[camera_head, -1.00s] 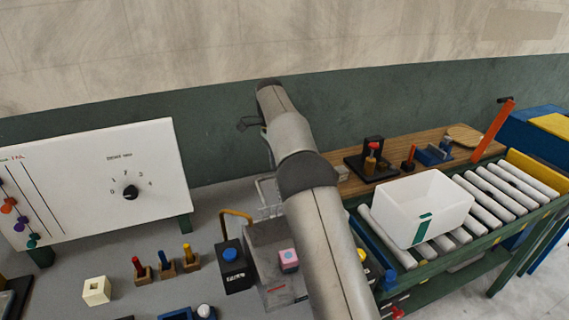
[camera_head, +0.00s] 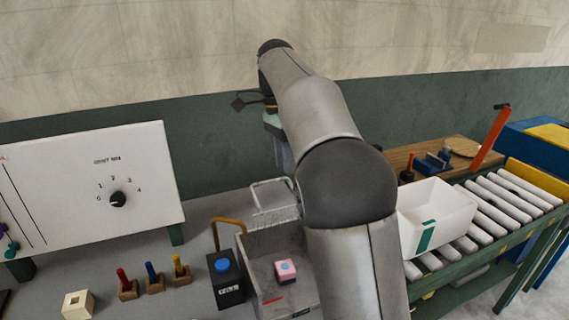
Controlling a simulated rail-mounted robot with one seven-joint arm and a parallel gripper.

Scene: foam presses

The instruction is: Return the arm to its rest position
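My arm (camera_head: 345,245) rises from the bottom of the head view, bends at a dark joint, and reaches up to a far dark joint (camera_head: 272,46). Beyond that joint, part of my wrist (camera_head: 283,150) hangs down behind the arm link. A small dark part (camera_head: 244,102) sticks out to its left. My gripper's fingers are hidden behind my arm, so I cannot see whether they hold anything.
A white dial board (camera_head: 90,195) stands left. A white bin (camera_head: 445,212) sits on the roller conveyor (camera_head: 508,210) at right.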

